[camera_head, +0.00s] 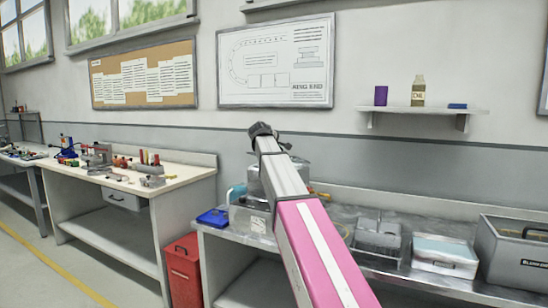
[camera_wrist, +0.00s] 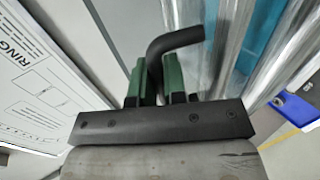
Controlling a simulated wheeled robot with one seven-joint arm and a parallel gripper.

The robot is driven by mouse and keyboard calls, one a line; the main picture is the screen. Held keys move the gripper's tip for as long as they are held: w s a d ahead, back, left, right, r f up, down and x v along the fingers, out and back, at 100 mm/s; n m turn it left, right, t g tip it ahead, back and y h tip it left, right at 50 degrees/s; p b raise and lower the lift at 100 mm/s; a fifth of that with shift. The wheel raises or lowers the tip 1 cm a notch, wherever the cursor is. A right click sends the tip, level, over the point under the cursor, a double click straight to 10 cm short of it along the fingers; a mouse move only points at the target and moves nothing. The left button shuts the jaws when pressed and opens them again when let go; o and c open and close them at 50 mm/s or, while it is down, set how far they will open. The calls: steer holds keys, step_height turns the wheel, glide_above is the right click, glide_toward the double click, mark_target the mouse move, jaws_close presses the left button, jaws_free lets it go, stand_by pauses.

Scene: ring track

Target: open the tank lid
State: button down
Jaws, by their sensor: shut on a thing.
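My gripper (camera_wrist: 154,82) has green fingers, shut on a black bent handle (camera_wrist: 180,38) in the wrist view. Beside the handle are clear, shiny walls (camera_wrist: 232,45) with teal (camera_wrist: 258,25) behind them, which look like part of the tank. In the head view my arm covers most of the tank (camera_head: 251,221), a greyish box on the metal bench, and my gripper's fingers are hidden. I cannot tell from these views whether the lid is raised.
A blue tray (camera_head: 213,217) lies at the bench's left end, above a red bin (camera_head: 183,270). A metal fixture (camera_head: 377,238), a light box (camera_head: 444,257) and a grey crate (camera_head: 518,255) stand to the right. A wall shelf (camera_head: 420,110) is above.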

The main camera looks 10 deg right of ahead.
steer(key=w+d+r+g+y, duration=0.3)
steer(key=w+d+g, duration=0.1)
steer(key=w, duration=0.3)
steer(key=w+d+r+g+y, duration=0.3)
steer(key=w+d+r+g, duration=0.1)
steer(key=w+d, duration=0.3)
steer(key=shift+w+g+y, duration=0.4)
steer(key=shift+w+g, duration=0.25)
steer(key=shift+g, duration=0.15)
steer(key=c, duration=1.2)
jaws_free()
steer(key=shift+d, duration=0.1)
steer(key=shift+r, duration=0.1)
